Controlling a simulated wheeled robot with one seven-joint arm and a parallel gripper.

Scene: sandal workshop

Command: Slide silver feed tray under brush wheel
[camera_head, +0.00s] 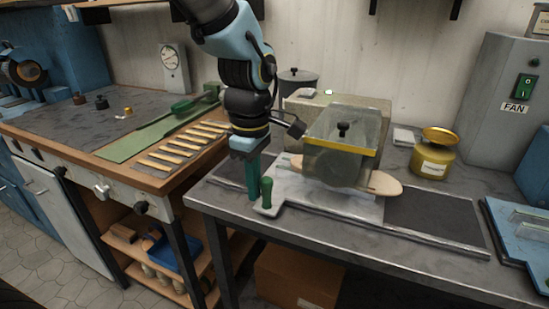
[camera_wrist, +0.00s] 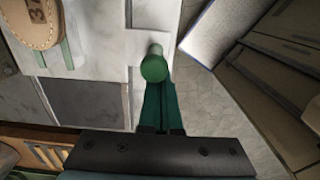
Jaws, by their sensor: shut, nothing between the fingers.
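The silver feed tray (camera_head: 325,203) lies flat on the bench rails, with part of it below the clear, yellow-edged guard of the brush machine. Its upright green handle (camera_head: 267,193) stands at the tray's near left corner. A tan sandal sole (camera_head: 385,184) lies on the tray and sticks out right of the guard. The brush wheel (camera_head: 338,166) shows only dimly through the guard. My gripper (camera_head: 253,195) is shut and empty, pointing down just left of the handle. In the wrist view its green fingers (camera_wrist: 160,105) end close by the handle (camera_wrist: 153,65); contact is unclear.
A brass pot (camera_head: 433,160) and the grey fan box (camera_head: 510,100) stand to the right. A blue fixture (camera_head: 520,235) sits at the right edge. A wooden-edged bench (camera_head: 70,128) with several strips lies left, past a gap.

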